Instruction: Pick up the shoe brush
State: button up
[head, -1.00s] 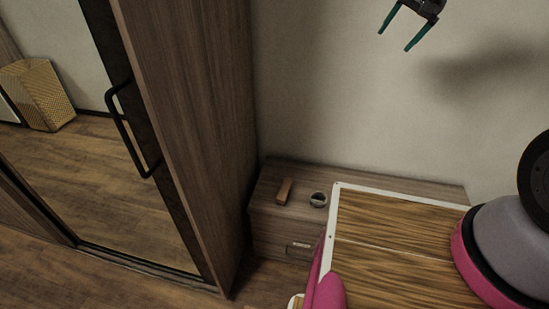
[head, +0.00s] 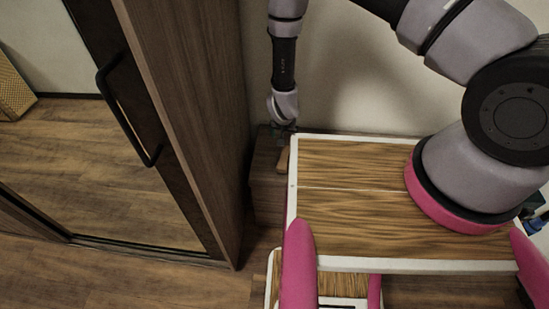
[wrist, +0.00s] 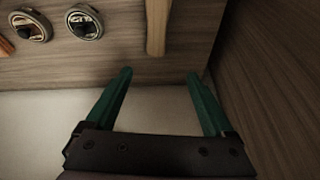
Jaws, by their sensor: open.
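The shoe brush, a narrow light-brown wooden block, lies on the low wooden cabinet top; it shows in part in the head view (head: 283,160) and at the top centre of the wrist view (wrist: 157,26), where its far end is cut off. My gripper (wrist: 159,76) is open and empty in the wrist view, its two green fingers apart. The brush's near end lies just beyond the fingertips, roughly in line with the gap between them. In the head view my gripper (head: 284,130) is small and dark above the cabinet, beside the brush; its fingers are hard to make out.
Two round tins, one (wrist: 85,22) nearer the brush and one (wrist: 31,26) farther left, lie on the cabinet top (wrist: 120,48). An orange-brown thing (wrist: 5,46) is cut off at the left edge. A tall wooden wardrobe (head: 185,110) stands close by, and a pale wall (head: 345,85) lies behind.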

send_near(284, 157)
jog(key=shift+w+a, duration=0.1)
jog(key=shift+w, duration=0.15)
jog(key=x, duration=0.4)
jog(key=shift+x, duration=3.15)
jog(key=shift+s+f, duration=0.15)
jog(key=shift+f, duration=0.1)
grip_shut()
jog(key=shift+r, duration=0.1)
notch_tip(284, 157, up, 10)
jog(key=shift+r, duration=0.15)
